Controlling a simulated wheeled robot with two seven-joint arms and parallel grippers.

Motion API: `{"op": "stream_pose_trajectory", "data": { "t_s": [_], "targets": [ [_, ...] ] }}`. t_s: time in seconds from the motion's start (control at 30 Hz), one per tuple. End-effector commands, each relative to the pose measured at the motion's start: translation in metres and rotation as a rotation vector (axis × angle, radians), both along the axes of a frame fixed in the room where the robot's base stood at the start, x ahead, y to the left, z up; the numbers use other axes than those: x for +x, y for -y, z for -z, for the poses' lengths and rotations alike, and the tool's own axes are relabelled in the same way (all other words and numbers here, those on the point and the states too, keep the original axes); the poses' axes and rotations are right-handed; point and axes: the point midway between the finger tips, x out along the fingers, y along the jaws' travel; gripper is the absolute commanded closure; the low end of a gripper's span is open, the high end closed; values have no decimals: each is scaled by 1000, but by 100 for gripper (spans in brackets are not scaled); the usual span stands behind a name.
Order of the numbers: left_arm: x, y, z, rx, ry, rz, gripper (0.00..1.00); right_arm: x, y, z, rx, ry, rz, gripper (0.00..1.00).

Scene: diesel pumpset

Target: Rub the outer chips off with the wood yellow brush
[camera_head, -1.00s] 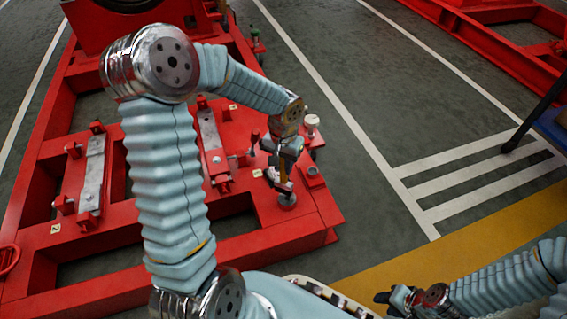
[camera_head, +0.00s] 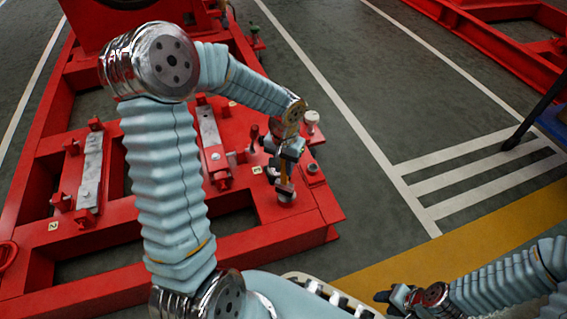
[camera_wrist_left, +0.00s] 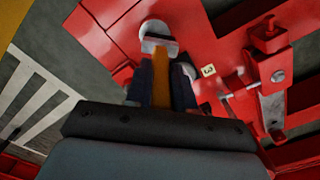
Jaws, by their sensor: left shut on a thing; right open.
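My left gripper (camera_head: 284,166) is shut on the yellow wooden handle of the brush (camera_head: 284,180), over the near right corner of the red frame. In the left wrist view the brush (camera_wrist_left: 161,70) stretches forward between the two dark fingers (camera_wrist_left: 161,88), its head at a round pale metal piece (camera_wrist_left: 154,30). My right gripper (camera_head: 388,298) is open and empty at the bottom right.
The red frame (camera_head: 110,240) carries metal plates (camera_head: 92,172) with red clamps and a small numbered label. A white-topped knob (camera_head: 312,118) stands just behind my left gripper.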

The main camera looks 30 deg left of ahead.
Motion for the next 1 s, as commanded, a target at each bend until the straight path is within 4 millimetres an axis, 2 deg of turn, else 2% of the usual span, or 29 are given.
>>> {"op": "stream_pose_trajectory", "data": {
  "t_s": [0.67,1.0],
  "targets": [
    [-15,18,2,0,2,1,100,0,0,12,0,0,0,57],
    [-9,11,1,0,1,0,100,0,0,9,0,0,0,57]
  ]
}}
